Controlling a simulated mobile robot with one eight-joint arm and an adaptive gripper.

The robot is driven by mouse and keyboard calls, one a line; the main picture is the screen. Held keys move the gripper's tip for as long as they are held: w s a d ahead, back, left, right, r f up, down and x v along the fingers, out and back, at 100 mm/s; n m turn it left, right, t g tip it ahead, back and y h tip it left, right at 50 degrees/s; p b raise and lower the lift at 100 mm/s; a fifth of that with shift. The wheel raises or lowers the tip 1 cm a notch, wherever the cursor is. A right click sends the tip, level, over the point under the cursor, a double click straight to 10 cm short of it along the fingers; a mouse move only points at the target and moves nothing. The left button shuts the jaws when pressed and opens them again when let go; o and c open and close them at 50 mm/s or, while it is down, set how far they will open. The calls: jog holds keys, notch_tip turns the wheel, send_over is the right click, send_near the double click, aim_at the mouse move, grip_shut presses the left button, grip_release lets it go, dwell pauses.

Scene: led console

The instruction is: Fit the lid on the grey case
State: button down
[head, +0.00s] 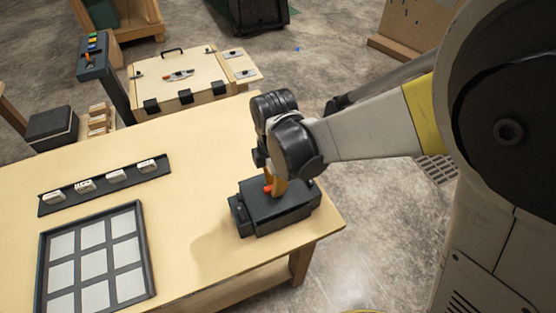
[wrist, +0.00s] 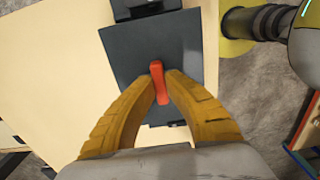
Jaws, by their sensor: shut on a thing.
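The grey case (head: 283,224) stands on the light wooden table near its right front corner. A dark grey lid (wrist: 130,60) with a red handle (wrist: 158,82) lies over the case, and the lid also shows in the head view (head: 290,205). My gripper (wrist: 160,78) has its two orange fingers shut on the red handle, with the lid below them. In the wrist view, dark parts of the case (wrist: 145,8) stick out past the far edge of the lid. I cannot tell whether the lid is fully seated or slightly raised.
A dark strip with several white blocks (head: 86,186) and a dark-framed panel of pale squares (head: 95,262) are on the table's left. A wooden box with black latches (head: 185,82) stands behind. The table (head: 190,160) is clear between these and the case.

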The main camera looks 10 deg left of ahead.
jog(key=shift+f+b, duration=1)
jog(key=shift+f, duration=0.15)
dwell(0.9)
jog(key=c, duration=1.5)
grip_release()
